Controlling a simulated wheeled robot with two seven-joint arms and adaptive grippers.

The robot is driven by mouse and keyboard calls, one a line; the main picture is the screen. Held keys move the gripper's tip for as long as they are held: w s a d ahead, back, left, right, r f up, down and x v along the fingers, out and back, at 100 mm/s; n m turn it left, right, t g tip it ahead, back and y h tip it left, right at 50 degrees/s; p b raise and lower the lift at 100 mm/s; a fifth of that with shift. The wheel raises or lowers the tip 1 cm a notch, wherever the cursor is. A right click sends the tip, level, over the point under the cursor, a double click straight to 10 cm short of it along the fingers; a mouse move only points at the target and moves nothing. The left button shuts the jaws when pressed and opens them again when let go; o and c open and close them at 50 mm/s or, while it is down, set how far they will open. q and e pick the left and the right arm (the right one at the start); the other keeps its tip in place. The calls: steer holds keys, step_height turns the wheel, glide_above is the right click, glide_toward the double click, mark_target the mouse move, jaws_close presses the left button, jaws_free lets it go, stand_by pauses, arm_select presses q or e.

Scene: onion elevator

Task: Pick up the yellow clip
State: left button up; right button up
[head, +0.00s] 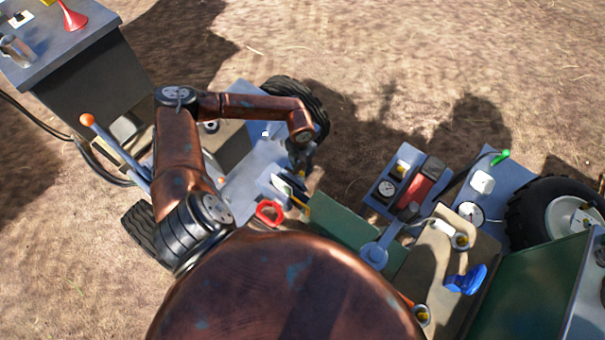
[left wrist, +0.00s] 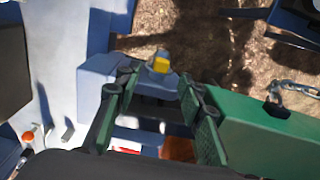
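A small yellow piece, which looks like the yellow clip (left wrist: 161,65), sits on a blue-grey block (left wrist: 95,72) in the left wrist view. My left gripper (left wrist: 158,76) is open, its two dark green-padded fingers spread to either side with the yellow piece showing between and just past the tips. I cannot tell whether either finger touches it. In the head view my left gripper (head: 290,185) points down over the blue-grey machine, with a thin yellow edge (head: 299,202) beside it. My right gripper is not in view.
A red ring handle (head: 269,212) lies close to the left gripper. A green panel (head: 340,221) stands to its right. Gauges, a red block (head: 425,183) and a blue valve handle (head: 466,280) are further right.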

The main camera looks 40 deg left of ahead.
mark_target(301, 174)
arm_select(q)
step_height(301, 174, down, 4)
steer(key=shift+s+f+b, duration=0.1)
steer(key=shift+f+b, duration=0.15)
steer(key=shift+b, duration=0.25)
steer(key=shift+r, duration=0.1)
jaws_close()
